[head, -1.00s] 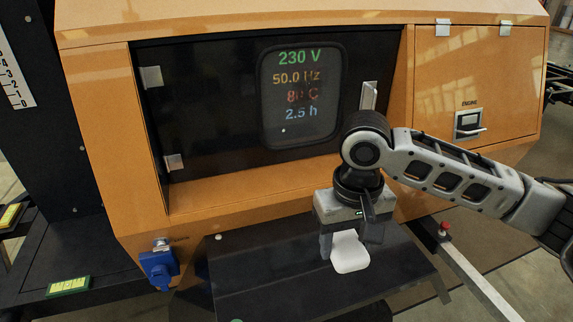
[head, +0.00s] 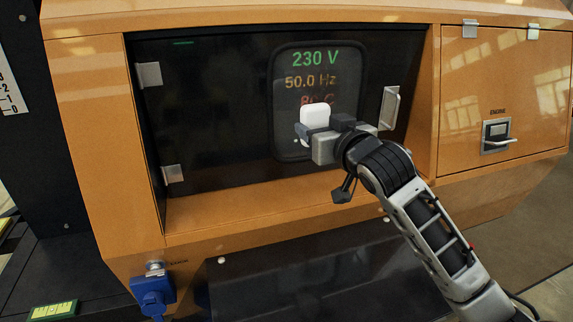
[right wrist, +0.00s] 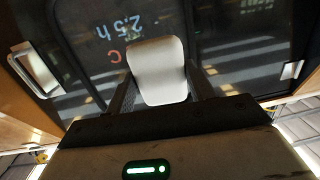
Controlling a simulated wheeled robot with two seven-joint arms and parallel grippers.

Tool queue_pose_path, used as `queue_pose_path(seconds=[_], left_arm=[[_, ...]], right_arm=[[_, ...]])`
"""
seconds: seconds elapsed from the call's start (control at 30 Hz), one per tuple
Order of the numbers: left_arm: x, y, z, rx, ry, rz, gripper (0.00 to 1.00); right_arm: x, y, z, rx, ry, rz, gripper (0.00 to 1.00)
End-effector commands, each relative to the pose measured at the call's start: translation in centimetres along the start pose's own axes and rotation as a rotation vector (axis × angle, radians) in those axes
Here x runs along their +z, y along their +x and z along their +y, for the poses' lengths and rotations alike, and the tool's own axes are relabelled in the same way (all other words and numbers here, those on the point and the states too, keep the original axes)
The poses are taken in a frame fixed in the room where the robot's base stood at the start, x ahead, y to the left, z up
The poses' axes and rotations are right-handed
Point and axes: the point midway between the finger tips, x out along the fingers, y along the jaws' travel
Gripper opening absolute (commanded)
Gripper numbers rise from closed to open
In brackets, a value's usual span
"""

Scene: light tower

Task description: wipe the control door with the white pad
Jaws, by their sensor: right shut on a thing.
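The control door is the black panel (head: 215,110) set in the orange housing, with a display window (head: 345,75) showing coloured readings. My right gripper (head: 318,132) is in front of the lower part of that window, shut on the white pad (head: 315,115). In the right wrist view the pad (right wrist: 158,70) sits between the two fingers (right wrist: 160,95), facing the dark door (right wrist: 225,60). I cannot tell whether the pad touches the door. The gripper and pad hide part of the lower readings. My left gripper is not in view.
A door handle (head: 390,108) is right of the window, and hinges (head: 148,75) are on the left. An orange ENGINE door with a latch (head: 497,135) is further right. A black shelf (head: 300,285) lies below the door.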

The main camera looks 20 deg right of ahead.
Motion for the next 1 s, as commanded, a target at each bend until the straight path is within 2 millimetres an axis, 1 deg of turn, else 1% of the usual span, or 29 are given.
queue_pose_path(seconds=[0.03,0.1,0.2,0.37,0.7,0.8,1.0], left_arm=[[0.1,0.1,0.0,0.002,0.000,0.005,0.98],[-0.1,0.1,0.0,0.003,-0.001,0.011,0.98],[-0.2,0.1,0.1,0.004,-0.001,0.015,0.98],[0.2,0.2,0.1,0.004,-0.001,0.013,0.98],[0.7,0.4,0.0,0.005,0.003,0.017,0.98],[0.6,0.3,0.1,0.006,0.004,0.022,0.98],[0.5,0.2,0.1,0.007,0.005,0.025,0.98]], right_arm=[[0.3,-0.2,1.1,0.028,0.007,0.033,0.32],[0.0,-0.4,2.3,0.059,0.007,0.068,0.32],[-0.2,-0.4,3.2,0.082,0.007,0.092,0.32],[-0.4,0.6,3.4,0.087,0.006,0.097,0.32],[-0.6,4.1,3.6,0.085,0.006,0.095,0.32],[-0.7,4.8,3.7,0.085,0.006,0.094,0.32],[-0.8,5.3,3.7,0.084,0.006,0.094,0.32]])
